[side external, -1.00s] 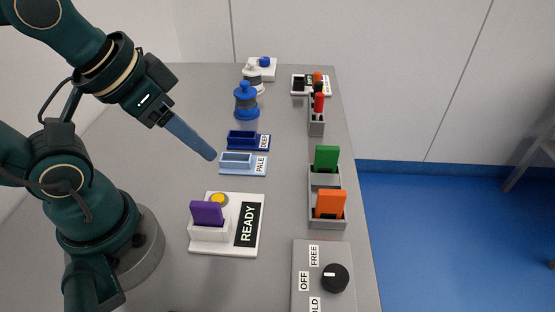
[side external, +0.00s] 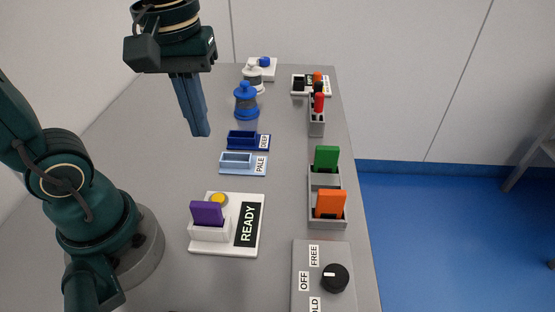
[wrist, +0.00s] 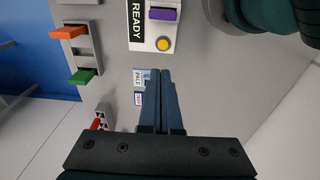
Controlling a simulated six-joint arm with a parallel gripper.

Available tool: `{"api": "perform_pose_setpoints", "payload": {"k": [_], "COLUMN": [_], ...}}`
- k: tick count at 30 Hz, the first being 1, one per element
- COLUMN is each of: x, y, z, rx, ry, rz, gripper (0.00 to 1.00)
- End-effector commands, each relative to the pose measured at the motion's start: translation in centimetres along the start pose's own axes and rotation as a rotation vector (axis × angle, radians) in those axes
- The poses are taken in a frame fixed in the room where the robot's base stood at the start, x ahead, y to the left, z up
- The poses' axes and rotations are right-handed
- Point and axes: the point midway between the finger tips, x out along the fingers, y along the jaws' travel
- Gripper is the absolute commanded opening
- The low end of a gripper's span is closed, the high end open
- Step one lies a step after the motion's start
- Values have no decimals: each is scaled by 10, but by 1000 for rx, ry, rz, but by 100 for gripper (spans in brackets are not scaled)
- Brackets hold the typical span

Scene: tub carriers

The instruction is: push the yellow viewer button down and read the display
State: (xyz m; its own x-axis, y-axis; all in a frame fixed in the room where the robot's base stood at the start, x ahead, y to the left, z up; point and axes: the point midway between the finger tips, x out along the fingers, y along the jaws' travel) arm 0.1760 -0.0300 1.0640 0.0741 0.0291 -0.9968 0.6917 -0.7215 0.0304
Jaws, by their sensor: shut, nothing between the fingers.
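The viewer (side external: 225,246) is a white plate on the table with a black display reading READY (side external: 247,225). A purple card (side external: 206,213) stands upright in its white slot block. The yellow button (side external: 219,199) is behind the card, partly hidden by it in the side view. In the wrist view the yellow button (wrist: 163,45) is fully visible beside the purple card (wrist: 163,14). My gripper (side external: 201,135) is shut and empty, pointing down above the table, behind and left of the viewer. Its fingers also show in the wrist view (wrist: 160,72), apart from the button.
Light blue PALE (side external: 258,173) and dark blue DEEP (side external: 264,148) trays lie behind the viewer. A grey rack holds green (side external: 327,159) and orange (side external: 330,204) cards at the right. A dial box (side external: 318,290) is at front right. Blue (side external: 246,102) and white bottles stand farther back.

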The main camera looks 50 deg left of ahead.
Motion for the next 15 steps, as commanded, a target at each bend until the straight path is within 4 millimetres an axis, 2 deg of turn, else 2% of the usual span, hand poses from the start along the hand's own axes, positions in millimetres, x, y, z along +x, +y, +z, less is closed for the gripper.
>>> {"api": "perform_pose_setpoints", "payload": {"k": [5,15], "x": [8,12], "y": [5,5], "z": [-8,-8], "rx": [-21,-20], "ry": [-44,-60], "rz": [-45,-60], "gripper": [0,0]}}
